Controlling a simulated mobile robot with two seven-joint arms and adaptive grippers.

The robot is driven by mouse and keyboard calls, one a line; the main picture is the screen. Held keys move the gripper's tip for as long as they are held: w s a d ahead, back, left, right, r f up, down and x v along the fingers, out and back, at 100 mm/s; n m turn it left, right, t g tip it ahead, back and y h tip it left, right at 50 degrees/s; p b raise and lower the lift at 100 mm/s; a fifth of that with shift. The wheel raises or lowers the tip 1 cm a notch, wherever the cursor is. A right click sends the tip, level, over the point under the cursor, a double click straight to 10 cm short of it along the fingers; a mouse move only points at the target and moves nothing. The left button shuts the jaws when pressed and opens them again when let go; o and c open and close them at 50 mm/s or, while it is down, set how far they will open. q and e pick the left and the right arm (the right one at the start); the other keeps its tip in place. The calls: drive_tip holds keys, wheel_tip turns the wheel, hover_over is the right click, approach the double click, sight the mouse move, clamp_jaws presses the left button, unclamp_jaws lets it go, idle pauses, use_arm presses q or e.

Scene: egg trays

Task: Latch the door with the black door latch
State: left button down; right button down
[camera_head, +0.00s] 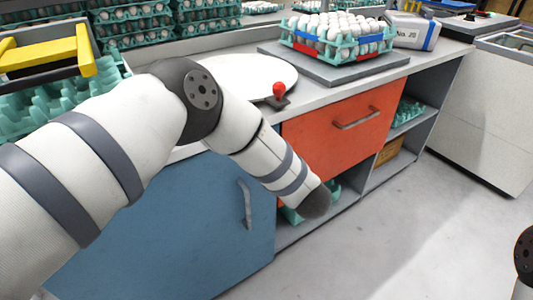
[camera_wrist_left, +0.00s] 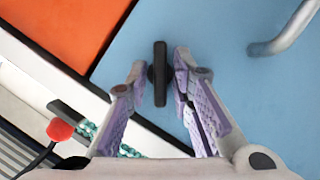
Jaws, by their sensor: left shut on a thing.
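The black door latch (camera_wrist_left: 160,73) shows in the left wrist view as a short dark bar on the blue door (camera_wrist_left: 225,85), near the door's corner. My left gripper (camera_wrist_left: 161,80) has its two fingers on either side of the latch and is shut on it. The latch lies wholly over the blue face in this view. In the head view, the blue door (camera_head: 165,230) appears closed, and my left arm hides the latch and left gripper. My right gripper is out of view; only a dark piece of my right arm shows at the right edge.
A grey door handle (camera_wrist_left: 285,30) is right of the fingers. An orange drawer (camera_head: 335,130) is beside the blue door. A red-knobbed lever (camera_head: 279,92) stands on the counter by a white disc (camera_head: 250,68). The egg tray (camera_head: 338,48) sits behind. The floor (camera_head: 400,235) is clear.

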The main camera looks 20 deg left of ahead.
use_arm(q)
drive_tip(key=shift+w+d+m+g+y+b, duration=0.1)
drive_tip(key=shift+m+g+y+b, duration=0.35)
drive_tip(key=shift+m+g, duration=0.55)
drive_tip(key=shift+w+m+g+y+b, duration=0.1)
drive_tip(key=shift+m+g+y+b, duration=0.3)
drive_tip(key=shift+m, duration=1)
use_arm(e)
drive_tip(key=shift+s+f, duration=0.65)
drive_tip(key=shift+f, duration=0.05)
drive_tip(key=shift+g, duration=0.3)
use_arm(q)
drive_tip(key=c, duration=1.7)
unclamp_jaws()
drive_tip(key=shift+s, duration=0.1)
drive_tip(key=v, duration=1.2)
drive_tip(key=shift+d+r, duration=0.1)
